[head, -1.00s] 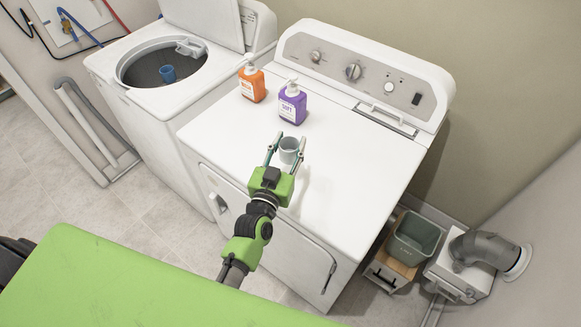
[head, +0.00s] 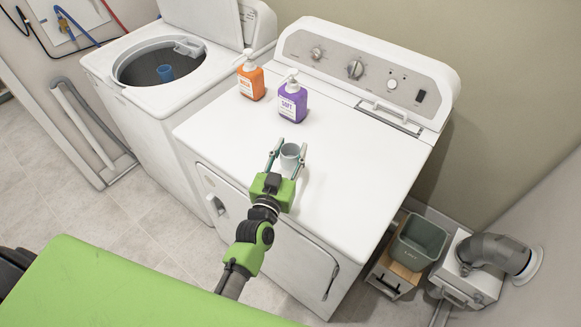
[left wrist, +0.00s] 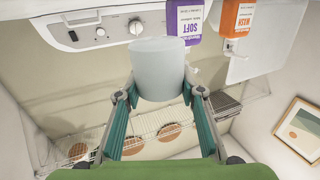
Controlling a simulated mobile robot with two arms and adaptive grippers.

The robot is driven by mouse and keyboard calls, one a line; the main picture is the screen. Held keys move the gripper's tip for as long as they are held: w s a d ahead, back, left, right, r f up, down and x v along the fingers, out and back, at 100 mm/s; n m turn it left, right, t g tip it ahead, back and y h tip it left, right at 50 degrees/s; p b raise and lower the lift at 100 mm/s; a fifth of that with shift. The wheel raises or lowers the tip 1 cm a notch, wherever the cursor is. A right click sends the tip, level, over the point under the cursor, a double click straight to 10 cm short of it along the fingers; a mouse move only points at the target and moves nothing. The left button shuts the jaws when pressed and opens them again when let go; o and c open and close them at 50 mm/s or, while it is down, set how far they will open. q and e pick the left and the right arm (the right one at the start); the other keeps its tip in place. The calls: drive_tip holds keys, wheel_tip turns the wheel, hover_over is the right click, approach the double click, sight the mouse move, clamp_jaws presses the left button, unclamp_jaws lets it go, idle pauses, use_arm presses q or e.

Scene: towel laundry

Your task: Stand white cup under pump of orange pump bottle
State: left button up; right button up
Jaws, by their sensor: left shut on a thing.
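The white cup (head: 290,155), pale grey-white, is upright above the front part of the white dryer's top. My left gripper (head: 290,149) has one finger on each side of it and is shut on it. In the left wrist view the cup (left wrist: 158,70) sits between the fingertips (left wrist: 158,92). I cannot tell whether its base touches the dryer. The orange pump bottle (head: 251,82) stands at the dryer's back left, its white pump on top; in the left wrist view it shows upside down (left wrist: 236,18). My right gripper is not in view.
A purple pump bottle (head: 292,103) stands just right of the orange one, between it and the cup. The dryer top (head: 360,165) is clear to the right. The open washer (head: 110,85) at left holds a blue cup (head: 165,73). A grey bin (head: 418,243) stands at right.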

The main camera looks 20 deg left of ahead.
sight(288, 169)
use_arm(q)
drive_tip(key=shift+f+b, duration=2.05)
drive_tip(key=shift+f, duration=0.2)
drive_tip(key=shift+f, duration=0.1)
drive_tip(key=o, duration=0.9)
drive_tip(key=shift+o, duration=0.2)
drive_tip(key=shift+f, duration=0.1)
